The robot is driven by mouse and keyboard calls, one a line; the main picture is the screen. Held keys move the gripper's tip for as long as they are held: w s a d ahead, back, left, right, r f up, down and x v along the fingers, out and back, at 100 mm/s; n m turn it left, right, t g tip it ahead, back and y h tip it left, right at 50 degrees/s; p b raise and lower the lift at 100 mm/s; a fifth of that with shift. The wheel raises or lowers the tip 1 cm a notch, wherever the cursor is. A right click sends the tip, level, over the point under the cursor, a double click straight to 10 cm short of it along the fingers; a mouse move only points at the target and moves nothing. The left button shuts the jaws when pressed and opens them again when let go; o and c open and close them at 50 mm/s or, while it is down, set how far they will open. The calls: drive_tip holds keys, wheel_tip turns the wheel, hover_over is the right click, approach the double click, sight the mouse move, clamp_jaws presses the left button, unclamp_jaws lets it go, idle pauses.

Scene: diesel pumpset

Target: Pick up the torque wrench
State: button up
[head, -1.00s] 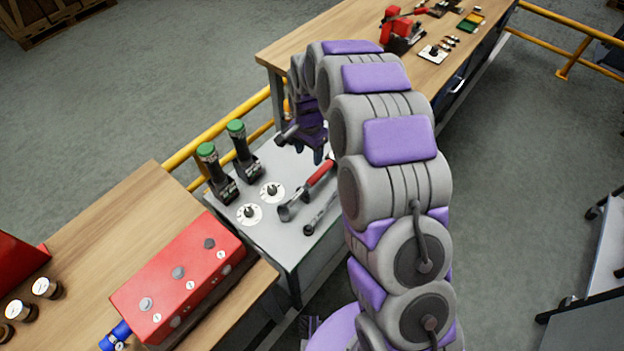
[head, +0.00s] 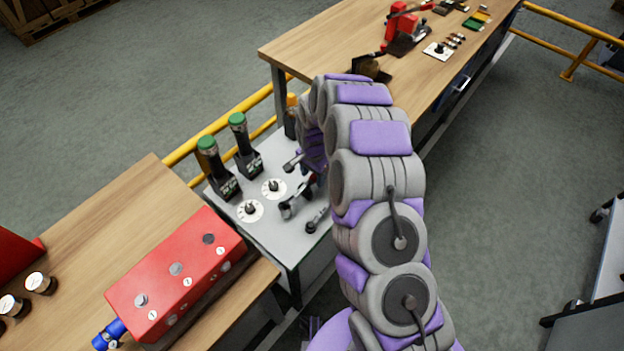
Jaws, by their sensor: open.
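Two tools lie on the small grey table (head: 272,238). One has a grey head (head: 290,209) and, in the earlier view, a red handle; my arm now covers most of its handle. Beside it, to the lower right, lies a slimmer dark tool with a round head (head: 312,226), partly hidden by my arm. I cannot tell for certain which one is the torque wrench. My gripper (head: 308,188) is low over the tools, near the red handle, with its jaws open. The fingertips are mostly hidden, and whether they touch a tool cannot be seen.
Two green-topped black devices (head: 243,145) and two round white dials (head: 273,188) stand left of the tools. A red box (head: 175,278) sits on the near wooden bench. A yellow rail (head: 228,125) runs behind. A long workbench (head: 345,45) stands at the back.

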drive_tip(key=shift+d+f, duration=0.3)
drive_tip(key=shift+f, duration=0.5)
drive_tip(key=shift+d+f, duration=0.25)
drive_tip(key=shift+d, duration=0.1)
drive_tip(key=shift+a, duration=0.65)
drive_tip(key=c, duration=0.5)
drive_tip(key=shift+d, duration=0.35)
drive_tip(key=c, duration=0.5)
drive_tip(key=shift+a, duration=0.1)
clamp_jaws()
